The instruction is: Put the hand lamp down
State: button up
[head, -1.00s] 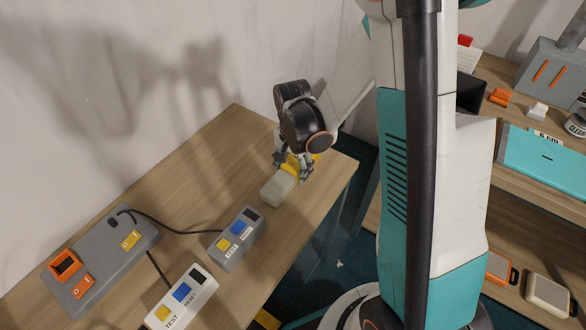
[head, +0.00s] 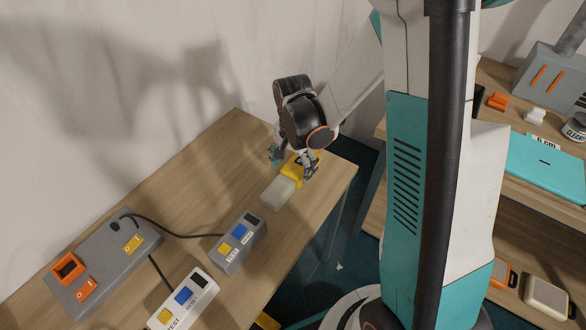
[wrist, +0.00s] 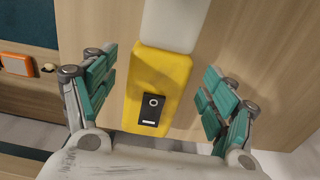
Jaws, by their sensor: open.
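The hand lamp has a yellow body (head: 292,167) and a pale, translucent end (head: 277,192). It lies on the wooden table (head: 215,165) near its far right corner. In the wrist view the lamp's yellow body (wrist: 158,90) shows a dark switch panel, with the pale end above it. My gripper (head: 293,165) is open over the yellow body. In the wrist view its teal-padded fingers (wrist: 158,92) stand wide on both sides, with gaps to the lamp.
A grey box with orange and yellow switches (head: 105,262) lies at the table's left. A grey button box (head: 238,243) and a white one (head: 182,298) lie in front, with black cables. Shelves (head: 510,225) with cases stand at the right. Bare table lies left of the lamp.

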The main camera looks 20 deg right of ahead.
notch_tip(320, 180, up, 9)
jog(key=p, duration=0.3)
notch_tip(320, 180, up, 10)
jog(key=n+t, duration=0.3)
jog(key=n, duration=0.1)
send_over(293, 170)
jog(key=s, duration=0.5)
jog(key=s+a+r+n+t, duration=0.1)
jog(key=s+r+n+t, duration=0.3)
jog(key=s, duration=0.5)
jog(key=shift+a+r+n, duration=0.15)
jog(key=shift+r+n, duration=0.8)
jog(key=shift+n, duration=0.65)
